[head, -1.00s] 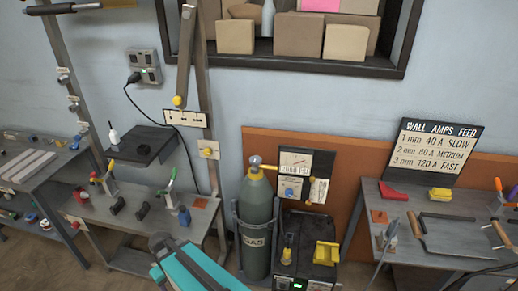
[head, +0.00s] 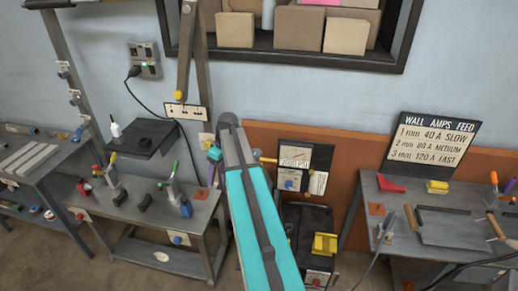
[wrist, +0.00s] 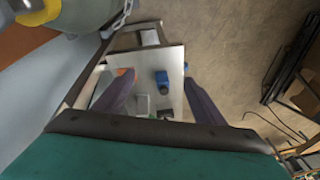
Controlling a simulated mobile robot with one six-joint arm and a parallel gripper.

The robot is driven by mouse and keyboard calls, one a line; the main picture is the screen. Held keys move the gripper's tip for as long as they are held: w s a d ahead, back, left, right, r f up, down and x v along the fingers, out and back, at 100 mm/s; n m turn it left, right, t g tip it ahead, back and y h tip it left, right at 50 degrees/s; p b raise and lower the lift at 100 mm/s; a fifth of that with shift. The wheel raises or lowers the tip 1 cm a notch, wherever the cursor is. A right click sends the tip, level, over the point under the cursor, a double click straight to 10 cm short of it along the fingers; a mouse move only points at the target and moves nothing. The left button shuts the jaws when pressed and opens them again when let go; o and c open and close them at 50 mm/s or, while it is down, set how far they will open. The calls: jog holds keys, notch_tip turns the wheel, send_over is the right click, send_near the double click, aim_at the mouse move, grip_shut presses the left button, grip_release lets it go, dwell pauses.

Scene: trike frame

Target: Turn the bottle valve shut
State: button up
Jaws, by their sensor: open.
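The grey-green gas bottle (wrist: 88,14) shows at the top left of the wrist view, cut off by the edge. Its yellow collar (wrist: 38,14) is beside it, with a grey part inside the ring that may be the valve. In the head view my arm hides the bottle and valve knob. Only a brass stem (head: 268,160) shows to the arm's right. My gripper (wrist: 157,80) is open and empty, its two purple fingers apart and pointing down over the bench. It is beside the bottle, not touching it. In the head view one finger shows left of my arm.
The gauge panel (head: 303,168) and black welder box (head: 305,235) stand right of my arm. The left bench (head: 150,228) holds clamps and small parts. A chain (wrist: 122,18) runs by the bottle. The right bench (head: 400,255) carries tools and a sign.

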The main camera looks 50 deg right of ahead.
jog(key=s+d+r+n+t, duration=0.1)
jog(key=d+r, duration=0.3)
jog(key=d, duration=0.3)
jog(key=s+d+r, duration=0.2)
jog(key=d+r, duration=0.3)
jog(key=d, duration=0.3)
notch_tip(320, 180, up, 7)
jog(key=n+t, duration=0.1)
jog(key=n, duration=0.1)
send_over(256, 152)
jog(key=s+d, duration=0.3)
jog(key=s, duration=0.2)
jog(key=shift+d+f, duration=0.15)
jog(key=shift+f, duration=0.15)
jog(key=shift+p+x, duration=2.45)
jog(key=shift+x, duration=4.35)
